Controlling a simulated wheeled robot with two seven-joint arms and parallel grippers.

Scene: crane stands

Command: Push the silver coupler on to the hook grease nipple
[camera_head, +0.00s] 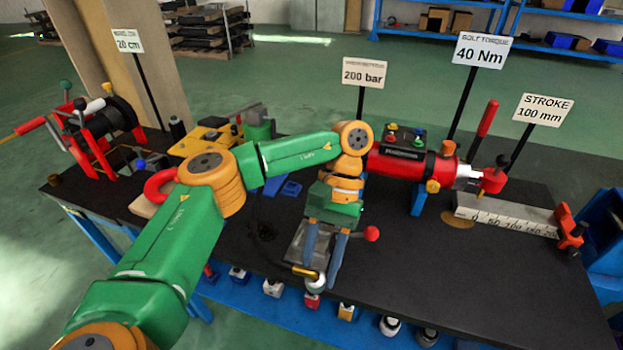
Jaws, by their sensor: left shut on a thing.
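My left arm reaches in from the left, and its gripper (320,276) points down over the front middle of the bench. Its two blue-grey fingers are shut on the silver coupler (316,284), which has a brass-coloured tube (304,271) beside it. A red curved piece, which looks like the hook (160,186), lies at the left of the bench, partly behind my arm and well apart from the coupler. I cannot make out the grease nipple. My right gripper is not in view.
The dark bench (480,290) is clear at its front right. A red cylinder (410,165) and a stroke scale (505,215) stand behind to the right. A red-framed winch drum (105,115) stands at the left. A blue shelf with small capped items (272,287) runs along the front.

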